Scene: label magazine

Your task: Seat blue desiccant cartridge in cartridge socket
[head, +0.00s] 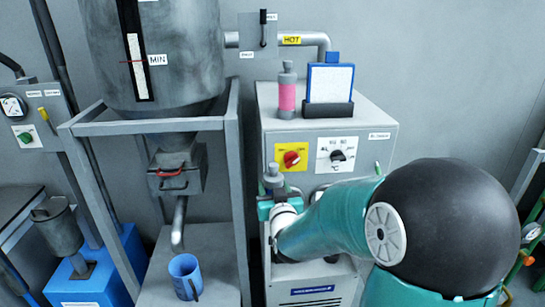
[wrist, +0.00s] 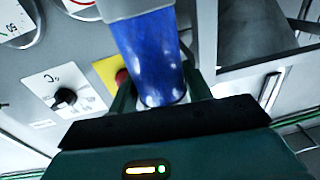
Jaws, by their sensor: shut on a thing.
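My gripper (head: 272,205) is in front of the grey machine's control panel. It is shut on the blue desiccant cartridge (wrist: 150,62), whose blue body shows between the fingers in the wrist view. I cannot make out the cartridge socket for certain.
A pink cartridge (head: 287,95) and a blue-framed white panel (head: 329,82) stand on the grey machine (head: 375,115). Its panel carries a red knob (head: 291,158) and a black knob (head: 337,156). A framed hopper (head: 155,55) and a blue jug (head: 184,270) are to the left.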

